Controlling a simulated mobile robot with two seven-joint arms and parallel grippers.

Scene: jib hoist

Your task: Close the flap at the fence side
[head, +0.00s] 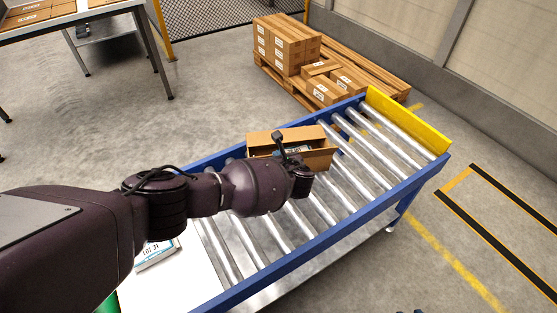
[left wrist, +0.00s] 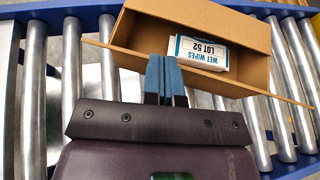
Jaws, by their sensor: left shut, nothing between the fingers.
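An open brown carton (head: 318,160) sits on the roller conveyor, with a white wet wipes packet marked LOT 52 inside, clearest in the left wrist view (left wrist: 202,52). A flap or wall (head: 272,137) stands up at the carton's far side, toward the fence. In the left wrist view a long cardboard edge slants outward on the near side. My left gripper (head: 280,137) is shut and empty at the carton. In the left wrist view its blue fingertips (left wrist: 165,62) overlap the carton opening; I cannot tell whether they touch cardboard. My right gripper is not clearly visible.
The roller conveyor has blue side rails (head: 400,190) and a yellow end stop (head: 405,122). A pallet (head: 385,85) with several cartons stands behind it. A mesh fence (head: 220,15) is at the back. A white surface with a packet (head: 155,252) lies under my left arm.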

